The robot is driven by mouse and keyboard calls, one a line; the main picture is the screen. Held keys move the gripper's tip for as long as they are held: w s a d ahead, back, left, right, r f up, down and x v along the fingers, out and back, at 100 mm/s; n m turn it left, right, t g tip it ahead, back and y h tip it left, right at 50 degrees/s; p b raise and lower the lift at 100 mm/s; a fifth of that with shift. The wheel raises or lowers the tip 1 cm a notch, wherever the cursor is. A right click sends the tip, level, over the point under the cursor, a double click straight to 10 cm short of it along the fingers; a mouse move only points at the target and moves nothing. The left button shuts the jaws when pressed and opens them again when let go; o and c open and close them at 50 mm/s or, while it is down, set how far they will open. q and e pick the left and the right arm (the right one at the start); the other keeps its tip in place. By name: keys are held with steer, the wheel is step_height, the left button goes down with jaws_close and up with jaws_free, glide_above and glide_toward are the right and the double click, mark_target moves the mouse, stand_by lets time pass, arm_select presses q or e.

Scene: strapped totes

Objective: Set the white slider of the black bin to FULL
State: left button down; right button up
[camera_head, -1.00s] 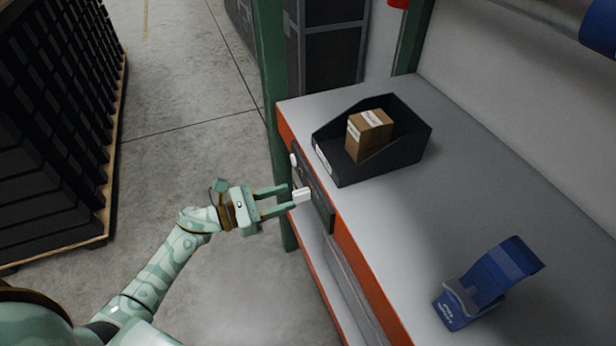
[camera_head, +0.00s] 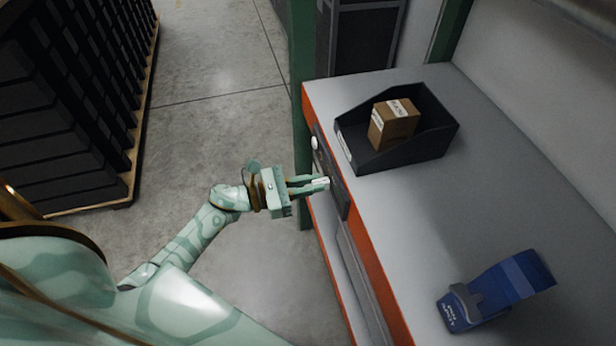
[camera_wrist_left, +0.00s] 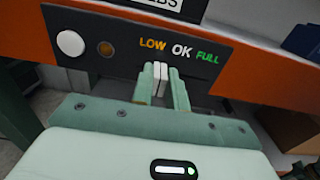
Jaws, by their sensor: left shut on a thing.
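The black bin (camera_head: 385,160) stands on the grey shelf, above a dark panel on the orange front edge. The panel (camera_wrist_left: 115,53) carries the words LOW, OK and FULL from left to right in the left wrist view. The white slider (camera_wrist_left: 161,80) sticks out of it below these words, roughly under LOW and OK; its exact setting is hard to tell. My left gripper (camera_head: 318,183) is shut on the slider, one finger on each side, and it also shows in the left wrist view (camera_wrist_left: 161,86). My right gripper is not in view.
A brown carton (camera_head: 392,124) lies in the bin. A round white button (camera_wrist_left: 70,43) and an amber lamp (camera_wrist_left: 105,48) are left of the words. A blue holder (camera_head: 497,290) stands on the shelf. A green post (camera_head: 302,120) is beside the shelf's end.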

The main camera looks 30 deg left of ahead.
arm_select(q)
steer(key=s+d, duration=0.4)
steer(key=shift+s+d, duration=0.35)
steer(key=shift+d, duration=0.05)
steer(key=c, duration=1.4)
jaws_free()
steer(key=shift+s, duration=0.1)
steer(key=shift+o, duration=0.2)
steer(key=shift+a, duration=0.1)
steer(key=v, duration=1.6)
steer(key=shift+b, duration=0.3)
steer(key=shift+s, duration=0.15)
